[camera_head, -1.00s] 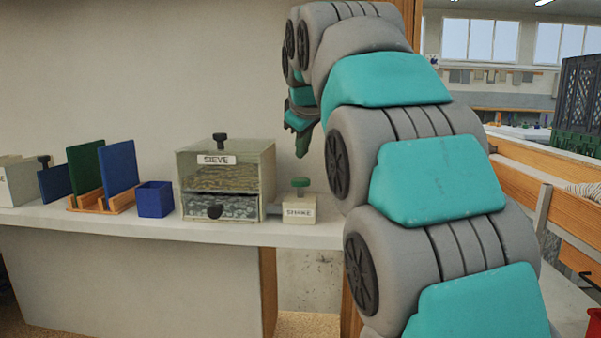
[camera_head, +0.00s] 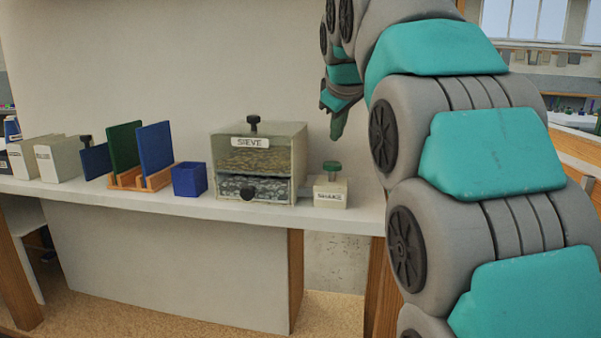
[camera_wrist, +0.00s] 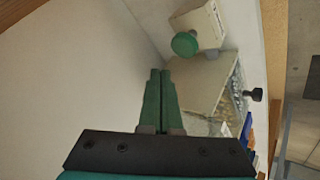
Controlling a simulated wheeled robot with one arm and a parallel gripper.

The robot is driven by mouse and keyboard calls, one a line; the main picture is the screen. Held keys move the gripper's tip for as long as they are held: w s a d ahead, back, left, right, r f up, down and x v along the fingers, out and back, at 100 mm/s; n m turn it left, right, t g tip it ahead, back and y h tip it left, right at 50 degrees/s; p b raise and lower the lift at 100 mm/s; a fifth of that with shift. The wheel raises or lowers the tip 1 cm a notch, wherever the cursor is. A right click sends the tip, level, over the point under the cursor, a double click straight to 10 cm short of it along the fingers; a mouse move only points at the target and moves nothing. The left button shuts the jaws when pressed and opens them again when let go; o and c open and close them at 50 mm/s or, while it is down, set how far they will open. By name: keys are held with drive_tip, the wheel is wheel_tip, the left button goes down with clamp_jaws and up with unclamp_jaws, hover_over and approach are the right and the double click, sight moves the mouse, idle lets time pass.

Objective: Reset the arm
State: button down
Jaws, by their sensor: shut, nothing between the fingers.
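My gripper (camera_head: 338,124) hangs from my grey and teal arm in the head view, fingers pointing down, above the box with the green knob. In the wrist view my gripper (camera_wrist: 158,80) shows two green fingers closed together with nothing between them. The clear box labelled SIEVE (camera_head: 284,142) stands on the shelf, left of my gripper, with a black knob on top and a drawer below. It also shows beyond the fingers in the wrist view (camera_wrist: 195,90). The small pale box labelled SHAKE (camera_head: 331,193) with a green knob (camera_head: 332,167) stands right of the sieve. My gripper touches neither.
A white shelf (camera_head: 120,195) carries a blue cup (camera_head: 189,180), a blue panel (camera_head: 155,155) and a green panel (camera_head: 124,146) in a wooden rack, and pale boxes (camera_head: 58,158) at left. A wall rises behind the sieve. The shelf front is clear.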

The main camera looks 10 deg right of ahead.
drive_tip(key=s+f+m+g+y, duration=0.1)
drive_tip(key=s+f+m+g, duration=0.6)
drive_tip(key=s+f, duration=3.2)
drive_tip(key=s+g, duration=0.2)
drive_tip(key=g, duration=0.1)
drive_tip(key=shift+s+a+f+g, duration=0.15)
drive_tip(key=shift+s+g, duration=0.15)
drive_tip(key=shift+s, duration=0.05)
